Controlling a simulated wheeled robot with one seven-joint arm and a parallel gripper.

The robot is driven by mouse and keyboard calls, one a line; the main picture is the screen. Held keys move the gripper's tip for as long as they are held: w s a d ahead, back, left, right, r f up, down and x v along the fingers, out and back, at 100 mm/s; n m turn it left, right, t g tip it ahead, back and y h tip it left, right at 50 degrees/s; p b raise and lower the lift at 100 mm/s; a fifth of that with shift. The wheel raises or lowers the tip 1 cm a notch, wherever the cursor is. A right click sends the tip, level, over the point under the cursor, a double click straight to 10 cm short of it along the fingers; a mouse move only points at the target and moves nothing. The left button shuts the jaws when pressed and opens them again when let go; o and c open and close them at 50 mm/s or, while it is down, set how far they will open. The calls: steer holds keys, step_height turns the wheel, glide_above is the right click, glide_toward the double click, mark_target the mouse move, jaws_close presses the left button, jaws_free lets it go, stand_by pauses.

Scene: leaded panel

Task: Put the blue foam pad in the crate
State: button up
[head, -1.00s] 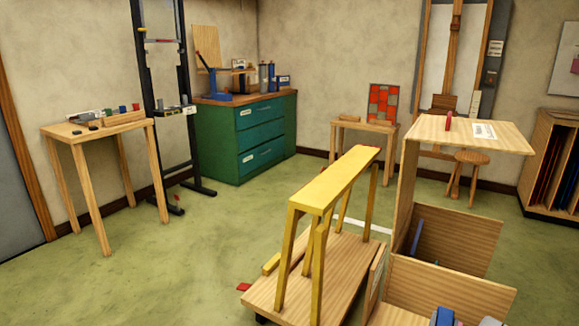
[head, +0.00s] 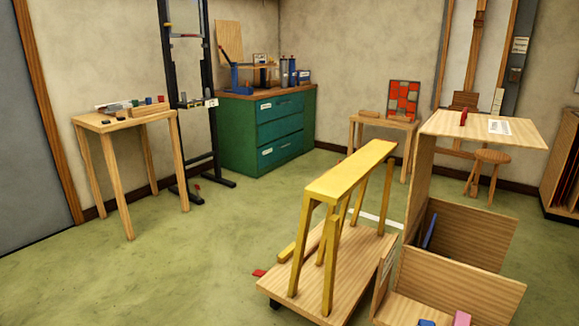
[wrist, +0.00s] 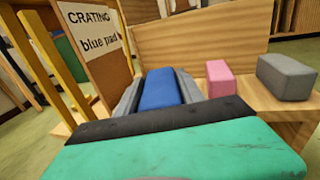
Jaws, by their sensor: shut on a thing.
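The blue foam pad (wrist: 160,90) sits between the two grey fingers of my gripper (wrist: 158,76) in the wrist view. My gripper is shut on it, and its teal body fills the lower part of that view. The wooden crate (wrist: 205,42) has a wall just beyond the pad. A sign reading "CRATING blue pad" (wrist: 92,32) is on the panel at the left. In the head view the crate (head: 455,280) is at the lower right, and a small blue bit (head: 427,322) shows at the bottom edge. I cannot tell whether the pad touches the crate floor.
A pink block (wrist: 220,78) and a grey block (wrist: 287,77) stand right of the pad. A yellow trestle (head: 350,170) on a wooden platform (head: 340,275) stands left of the crate. A shelf top (head: 480,128) overhangs behind. Green floor (head: 150,270) is clear at the left.

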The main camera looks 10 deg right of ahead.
steer(key=a+f+n+t+y, duration=0.1)
steer(key=a+f+y, duration=0.1)
steer(key=a, duration=0.4)
steer(key=w+a+r+n+t+y, duration=0.25)
steer(key=a+r+n+y, duration=0.35)
steer(key=a+r, duration=0.85)
steer(key=w+a+r+n+g+y+p, duration=0.15)
steer(key=a+r+y, duration=0.25)
steer(key=a+r, duration=0.7)
steer(key=w+a+r+n+y, duration=0.1)
steer(key=a+r+n+y, duration=0.15)
steer(key=a+r, duration=0.8)
step_height(320, 180, up, 15)
steer(key=w+d+m+p, duration=0.1)
steer(key=w+d+p, duration=0.1)
steer(key=p, duration=2.3)
steer(key=shift+w+d, duration=0.25)
steer(key=shift+w, duration=0.15)
steer(key=shift+a+y, duration=0.1)
steer(key=shift+y, duration=0.15)
